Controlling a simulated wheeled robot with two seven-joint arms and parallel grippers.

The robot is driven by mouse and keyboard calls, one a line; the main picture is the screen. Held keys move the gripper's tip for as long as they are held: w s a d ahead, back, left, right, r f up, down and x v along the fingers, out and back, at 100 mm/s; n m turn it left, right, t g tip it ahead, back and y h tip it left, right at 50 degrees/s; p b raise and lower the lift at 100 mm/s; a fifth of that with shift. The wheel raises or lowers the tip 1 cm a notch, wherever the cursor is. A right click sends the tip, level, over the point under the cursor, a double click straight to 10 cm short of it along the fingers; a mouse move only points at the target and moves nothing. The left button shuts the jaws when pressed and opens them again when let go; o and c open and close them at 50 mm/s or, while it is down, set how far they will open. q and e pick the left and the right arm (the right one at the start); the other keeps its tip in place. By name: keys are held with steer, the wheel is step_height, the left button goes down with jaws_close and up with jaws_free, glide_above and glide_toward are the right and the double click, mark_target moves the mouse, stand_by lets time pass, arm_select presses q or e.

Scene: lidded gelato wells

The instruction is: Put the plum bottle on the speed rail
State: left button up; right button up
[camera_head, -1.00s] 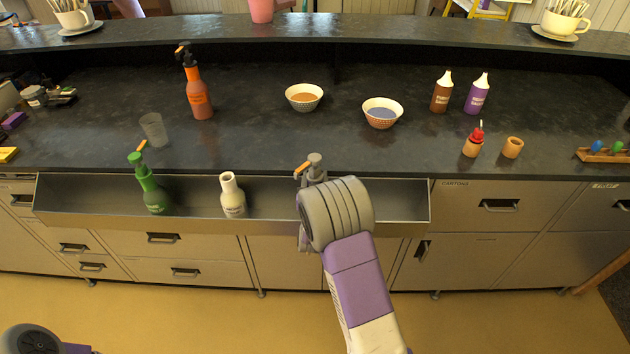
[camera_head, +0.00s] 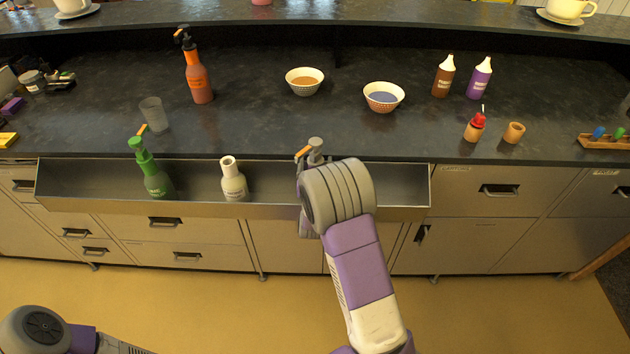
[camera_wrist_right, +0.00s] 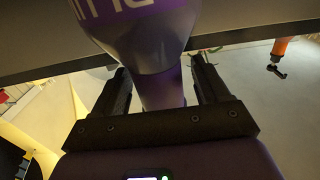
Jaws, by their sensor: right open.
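The plum bottle (camera_wrist_right: 150,30) fills the top of the right wrist view, purple with pale upside-down lettering. Its narrow neck lies between the two fingers of my right gripper (camera_wrist_right: 160,68), which are apart with gaps at the neck's sides. In the head view a grey top with an orange tip (camera_head: 316,146), seemingly this bottle's, shows above my right wrist; the rest is hidden. The speed rail (camera_head: 110,203) is the long metal trough on the counter front. Whether the bottle's base rests in it is hidden. My left gripper is out of view.
A green bottle (camera_head: 155,180) and a white bottle (camera_head: 234,184) stand in the rail left of my right arm. An orange bottle (camera_head: 198,80), a clear cup (camera_head: 154,114) and two bowls stand on the counter. The rail right of my wrist looks clear.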

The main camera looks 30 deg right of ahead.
steer(key=v, duration=1.1)
steer(key=s+a+f+n+g+y, duration=0.1)
steer(key=s+a+f+g+y, duration=0.2)
steer(key=f, duration=0.5)
steer(key=s+a+f+g+y, duration=0.2)
steer(key=a+f+y, duration=0.1)
steer(key=f, duration=0.4)
steer(key=s+a+f+n+g+y, duration=0.1)
steer(key=s+a+f+g+y, duration=0.15)
steer(key=f, duration=0.55)
steer(key=s+a+f+n+g+y, duration=0.1)
steer(key=s+a+f+g+y, duration=0.1)
steer(key=s+a, duration=0.3)
steer(key=s+a+f+g+y, duration=0.3)
steer(key=s+a+f+g, duration=0.1)
steer(key=s, duration=0.4)
steer(key=shift+s+a+n+g, duration=0.4)
steer(key=shift+a+g, duration=0.25)
steer(key=shift+a, duration=0.2)
